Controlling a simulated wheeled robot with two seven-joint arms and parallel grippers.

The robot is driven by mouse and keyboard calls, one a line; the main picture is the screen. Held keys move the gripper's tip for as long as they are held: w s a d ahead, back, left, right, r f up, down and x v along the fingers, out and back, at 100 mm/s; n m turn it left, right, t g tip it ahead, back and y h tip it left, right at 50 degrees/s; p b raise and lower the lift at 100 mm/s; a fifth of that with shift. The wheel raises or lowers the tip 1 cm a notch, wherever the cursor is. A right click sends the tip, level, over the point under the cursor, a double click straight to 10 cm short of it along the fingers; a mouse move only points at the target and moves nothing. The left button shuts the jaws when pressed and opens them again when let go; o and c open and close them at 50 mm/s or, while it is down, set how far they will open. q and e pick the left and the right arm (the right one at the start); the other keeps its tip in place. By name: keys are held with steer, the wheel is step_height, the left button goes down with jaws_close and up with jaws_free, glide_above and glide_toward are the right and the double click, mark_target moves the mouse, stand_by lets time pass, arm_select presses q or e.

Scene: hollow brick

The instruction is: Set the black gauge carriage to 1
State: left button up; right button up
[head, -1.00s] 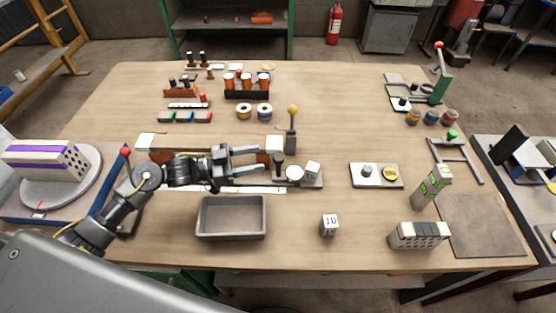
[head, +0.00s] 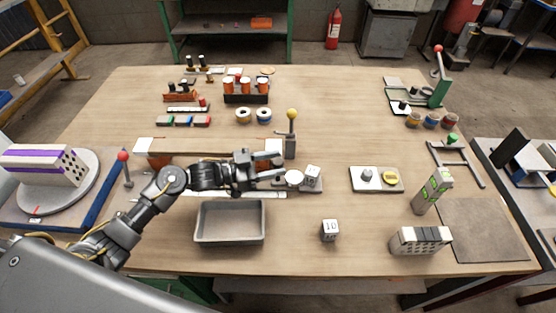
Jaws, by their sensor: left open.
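The gauge lies across the middle of the table in the head view, with a pale scale strip (head: 262,194) along its front and a grey end plate (head: 313,187) at its right. My left gripper (head: 279,167) is over the right part of the gauge, fingers pointing right and apart. The black gauge carriage is not clearly visible; the dark fingers cover the place where it stood, and I cannot tell whether it is between them. A white round disc (head: 294,178) is just right of the fingertips. The scale's numbers are too small to read. My right gripper is not in view.
A lever with a yellow knob (head: 291,114) stands close behind the fingertips. A white cube (head: 312,172) sits on the end plate. A grey tray (head: 230,237) lies in front of the gauge, and a cube marked 10 (head: 329,230) to its right.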

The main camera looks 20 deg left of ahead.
arm_select(q)
steer(key=shift+x, duration=0.8)
jaws_close()
